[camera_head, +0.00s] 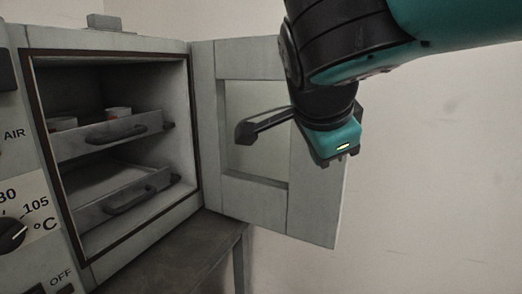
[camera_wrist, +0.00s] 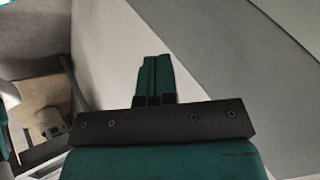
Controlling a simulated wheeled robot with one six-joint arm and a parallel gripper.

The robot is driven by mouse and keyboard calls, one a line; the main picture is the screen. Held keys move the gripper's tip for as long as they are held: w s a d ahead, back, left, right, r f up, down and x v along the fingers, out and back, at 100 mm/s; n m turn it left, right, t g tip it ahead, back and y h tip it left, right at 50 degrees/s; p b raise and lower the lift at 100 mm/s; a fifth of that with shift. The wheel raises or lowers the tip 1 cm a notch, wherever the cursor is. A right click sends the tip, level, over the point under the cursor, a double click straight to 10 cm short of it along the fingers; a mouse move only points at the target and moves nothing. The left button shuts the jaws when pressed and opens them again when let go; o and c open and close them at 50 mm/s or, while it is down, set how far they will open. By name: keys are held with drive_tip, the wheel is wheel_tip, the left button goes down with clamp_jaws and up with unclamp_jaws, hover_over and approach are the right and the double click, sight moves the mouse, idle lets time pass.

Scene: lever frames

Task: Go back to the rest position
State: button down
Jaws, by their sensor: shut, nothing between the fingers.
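My gripper shows in the wrist view (camera_wrist: 153,62), where its two teal fingers are together with nothing between them. In the head view, the teal and black end of my arm hangs at the upper right, in front of the open oven door (camera_head: 312,205). The black door handle (camera_head: 262,124) juts to the left beside it, and my wrist hides part of the door. I cannot tell from the head view how close my gripper is to the door.
The grey oven (camera_head: 197,150) stands open at the left. Inside are an upper tray (camera_head: 100,138) holding white cups (camera_head: 118,112) and a lower tray (camera_head: 110,190). The oven stands on a dark table (camera_head: 190,255). Space in front of the bare wall at the right looks free.

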drive_tip(key=s+d+f+n+g+y, duration=0.2)
drive_tip(key=d+f+n, duration=0.2)
drive_tip(key=f+n, duration=0.3)
drive_tip(key=s+f+n+g+y, duration=0.3)
drive_tip(key=s+n, duration=0.5)
drive_tip(key=s+f+n+g+y, duration=0.2)
drive_tip(key=s+f+n, duration=0.1)
drive_tip(key=s+n, duration=0.55)
wheel_tip(320, 180, up, 15)
drive_tip(key=p, duration=1.5)
drive_tip(key=shift+w+a+m, duration=0.15)
drive_tip(key=shift+w+m, duration=0.15)
drive_tip(key=shift+m, duration=0.15)
